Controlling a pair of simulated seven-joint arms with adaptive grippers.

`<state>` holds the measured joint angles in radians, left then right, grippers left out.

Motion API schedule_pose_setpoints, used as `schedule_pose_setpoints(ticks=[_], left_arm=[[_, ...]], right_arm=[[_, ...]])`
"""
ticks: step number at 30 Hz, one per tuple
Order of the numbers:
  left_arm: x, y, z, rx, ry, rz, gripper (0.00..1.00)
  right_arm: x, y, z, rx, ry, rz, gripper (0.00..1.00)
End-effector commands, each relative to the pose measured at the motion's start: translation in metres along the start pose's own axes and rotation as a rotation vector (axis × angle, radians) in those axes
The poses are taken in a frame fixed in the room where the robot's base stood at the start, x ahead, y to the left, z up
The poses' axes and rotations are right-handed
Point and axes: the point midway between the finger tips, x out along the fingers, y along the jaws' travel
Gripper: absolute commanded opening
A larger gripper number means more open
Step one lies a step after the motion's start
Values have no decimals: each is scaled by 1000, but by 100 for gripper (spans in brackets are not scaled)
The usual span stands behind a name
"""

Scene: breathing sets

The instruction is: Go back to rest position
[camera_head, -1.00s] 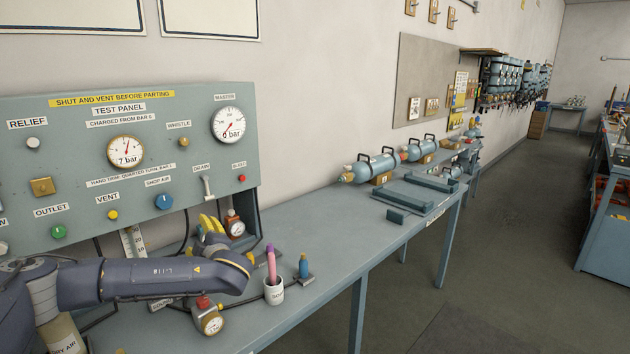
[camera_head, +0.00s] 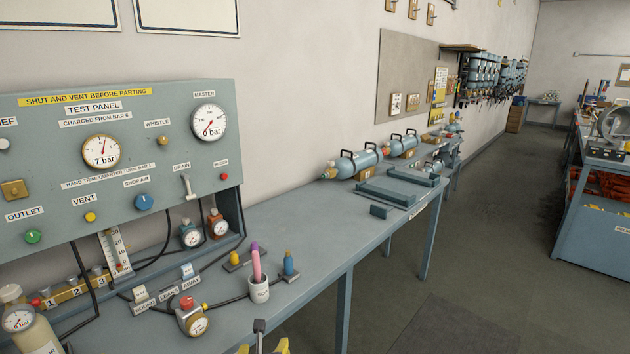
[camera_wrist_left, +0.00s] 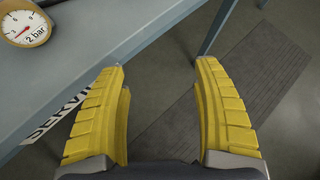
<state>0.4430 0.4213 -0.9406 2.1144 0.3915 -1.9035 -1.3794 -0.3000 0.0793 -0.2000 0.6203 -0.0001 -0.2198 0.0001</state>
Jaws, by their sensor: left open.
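My left gripper shows in the left wrist view (camera_wrist_left: 160,100), with two yellow ribbed fingers spread wide apart and nothing between them. It hangs over the grey floor beside the bench's front edge. In the head view only the tips of the left gripper (camera_head: 263,347) show at the bottom edge, in front of the bench (camera_head: 300,220). My right gripper is not in either view.
The test panel (camera_head: 120,150) stands at the back left. A small gauge with a red knob (camera_head: 193,318), a white cup with pens (camera_head: 259,290) and a bottle (camera_head: 25,325) stand on the bench. Grey floor (camera_head: 480,290) is clear to the right.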

Motion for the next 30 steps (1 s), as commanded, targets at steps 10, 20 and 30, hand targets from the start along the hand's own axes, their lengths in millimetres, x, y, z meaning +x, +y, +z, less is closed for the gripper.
schedule_pose_setpoints(ticks=[10,20,30], left_arm=[[-37,30,-69,-769,82,13,67],[-78,106,-130,-1457,49,169,67],[-123,184,-176,-1906,-96,329,67]], right_arm=[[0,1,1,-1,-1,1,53],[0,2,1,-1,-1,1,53],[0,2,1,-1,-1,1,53]])
